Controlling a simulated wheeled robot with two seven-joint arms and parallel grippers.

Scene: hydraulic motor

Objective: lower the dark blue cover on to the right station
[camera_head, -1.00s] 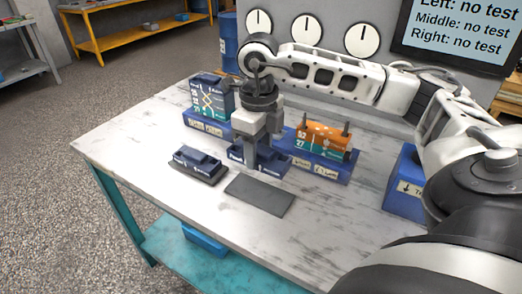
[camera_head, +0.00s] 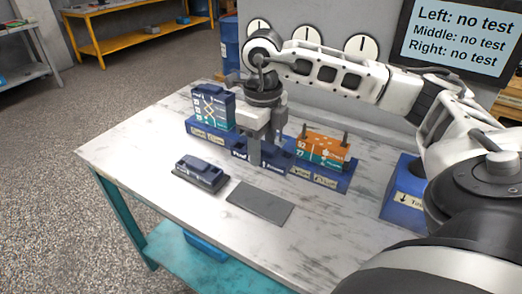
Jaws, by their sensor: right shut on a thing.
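My right gripper (camera_head: 256,160) points down at the middle of the table and is shut on a dark blue cover (camera_head: 273,165). The cover has white lettering and is partly hidden by the fingers. It hangs in front of the middle of the station row, left of the right station. The right station (camera_head: 322,152) has an orange and teal block with two upright dark posts on a blue base. The cover is apart from this block. My left gripper is out of view.
A similar dark blue cover (camera_head: 201,170) rests on a dark mat at front left. An empty grey mat (camera_head: 260,203) lies in front of the gripper. The left station (camera_head: 212,110) has a tall dark blue and teal block. A blue box (camera_head: 403,195) stands at right.

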